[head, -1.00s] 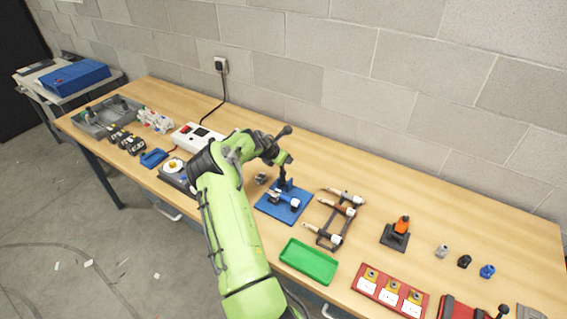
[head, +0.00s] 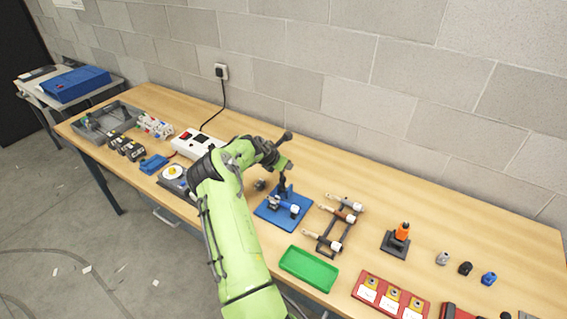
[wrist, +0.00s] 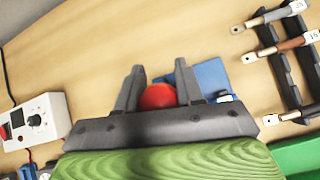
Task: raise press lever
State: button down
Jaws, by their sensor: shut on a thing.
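The press is a blue base plate (head: 272,214) with a small blue and grey body (head: 287,205) on it, near the middle of the bench. In the wrist view, a red ball knob (wrist: 158,97), which looks like the lever's end, sits between the two dark fingers of my gripper (wrist: 159,90). My gripper is shut on this knob. Part of the blue plate (wrist: 212,76) shows behind the right finger. In the head view, my gripper (head: 283,186) is over the press, and the knob is hidden. The lever's angle cannot be told.
A rack of handled tools (head: 337,222) stands close right of the press. A green tray (head: 309,268) lies in front. A white box with a dial (head: 196,142) is on the left. Clear bench lies behind the press, towards the wall.

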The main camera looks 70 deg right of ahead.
jog(key=shift+a+f, duration=0.3)
jog(key=shift+f, duration=0.25)
jog(key=c, duration=1.1)
grip_release()
jog(key=o, duration=0.3)
jog(key=shift+d, duration=0.15)
jog(key=shift+o, duration=0.2)
jog(key=shift+d+r, duration=0.1)
jog(key=shift+d, duration=0.05)
jog(key=b+v, duration=0.1)
jog(key=v, duration=1.5)
jog(key=shift+w+d, duration=0.1)
jog(key=shift+d, duration=0.05)
jog(key=shift+c, duration=0.3)
